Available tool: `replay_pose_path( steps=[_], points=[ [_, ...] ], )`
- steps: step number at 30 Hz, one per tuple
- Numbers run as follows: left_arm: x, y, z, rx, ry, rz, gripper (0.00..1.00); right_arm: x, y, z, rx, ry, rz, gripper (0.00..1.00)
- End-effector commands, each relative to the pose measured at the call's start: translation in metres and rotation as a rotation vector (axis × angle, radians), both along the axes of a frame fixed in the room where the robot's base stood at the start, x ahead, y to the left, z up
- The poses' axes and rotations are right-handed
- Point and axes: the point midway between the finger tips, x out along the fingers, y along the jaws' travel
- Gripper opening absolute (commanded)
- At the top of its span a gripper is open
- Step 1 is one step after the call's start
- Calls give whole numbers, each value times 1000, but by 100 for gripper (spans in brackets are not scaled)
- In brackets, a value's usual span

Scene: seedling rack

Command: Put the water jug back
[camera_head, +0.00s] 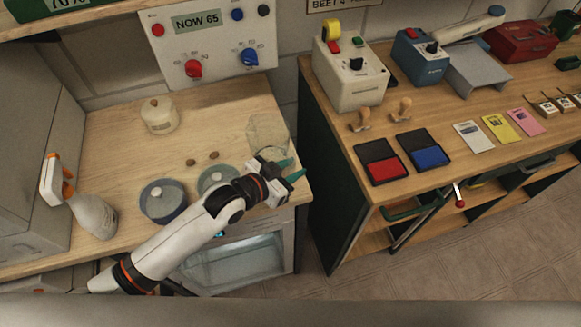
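The water jug (267,131) looks like a clear, see-through vessel. It stands near the right end of the left wooden counter (105,140), close to the wall. My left gripper (290,170) is just in front of the jug, over the counter's right front corner, and points right. Its two teal fingertips are apart with a gap between them, and I see nothing held there. The gripper hides the jug's lower front. I cannot tell whether they touch. My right gripper is out of view.
A control panel (208,42) is behind. The right bench (335,120) holds machines, ink pads and seed packets, across a gap.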

Motion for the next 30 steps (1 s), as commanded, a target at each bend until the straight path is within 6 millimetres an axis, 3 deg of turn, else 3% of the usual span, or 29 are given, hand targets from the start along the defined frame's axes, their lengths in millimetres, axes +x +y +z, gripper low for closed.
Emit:
replay_pose_path(
  steps=[8,21,30],
  points=[
    [-2,2,3,1,0,1,30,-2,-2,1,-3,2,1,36],
    [-58,58,34,4,1,-1,30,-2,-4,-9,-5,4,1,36],
    [-78,77,48,1,0,0,30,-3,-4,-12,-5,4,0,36]
  ],
)
